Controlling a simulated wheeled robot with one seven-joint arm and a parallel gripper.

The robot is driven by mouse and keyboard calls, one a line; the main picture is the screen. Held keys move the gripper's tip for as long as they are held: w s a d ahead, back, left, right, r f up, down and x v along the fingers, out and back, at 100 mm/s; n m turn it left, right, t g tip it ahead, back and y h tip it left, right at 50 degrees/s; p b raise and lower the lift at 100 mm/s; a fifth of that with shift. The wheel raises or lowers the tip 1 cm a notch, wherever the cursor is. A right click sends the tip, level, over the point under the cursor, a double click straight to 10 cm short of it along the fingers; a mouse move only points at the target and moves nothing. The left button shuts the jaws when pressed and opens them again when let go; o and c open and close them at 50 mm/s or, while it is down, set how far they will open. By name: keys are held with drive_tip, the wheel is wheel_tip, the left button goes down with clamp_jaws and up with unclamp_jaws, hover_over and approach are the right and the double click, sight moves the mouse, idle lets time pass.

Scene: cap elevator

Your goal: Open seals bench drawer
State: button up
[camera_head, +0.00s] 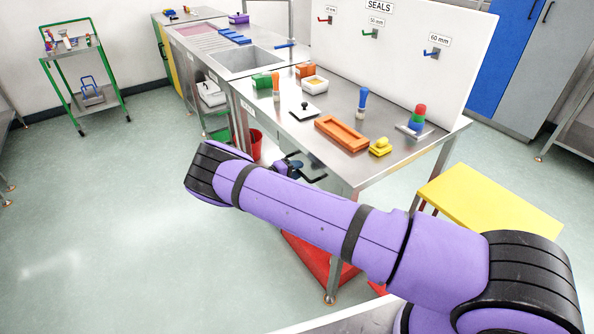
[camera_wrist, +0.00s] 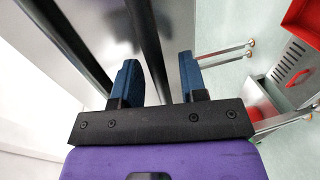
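The seals bench (camera_head: 334,107) is a steel table with a white back panel (camera_head: 395,45) marked SEALS. My gripper (camera_head: 314,168) is at the near side of the bench, just below its top edge. In the wrist view, my gripper (camera_wrist: 158,72) is open, its two dark blue fingers well apart. No drawer front or handle can be clearly made out; my arm hides part of the bench's underside in the head view.
An orange tray (camera_head: 342,133), a blue-handled tool (camera_head: 362,103) and a stack of coloured rings (camera_head: 418,117) stand on the bench. A yellow table (camera_head: 490,207) is at the right. A red bin (camera_head: 255,145) stands beneath the bench. Open floor lies left.

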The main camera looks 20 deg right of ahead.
drive_tip(key=shift+d, duration=0.2)
clamp_jaws()
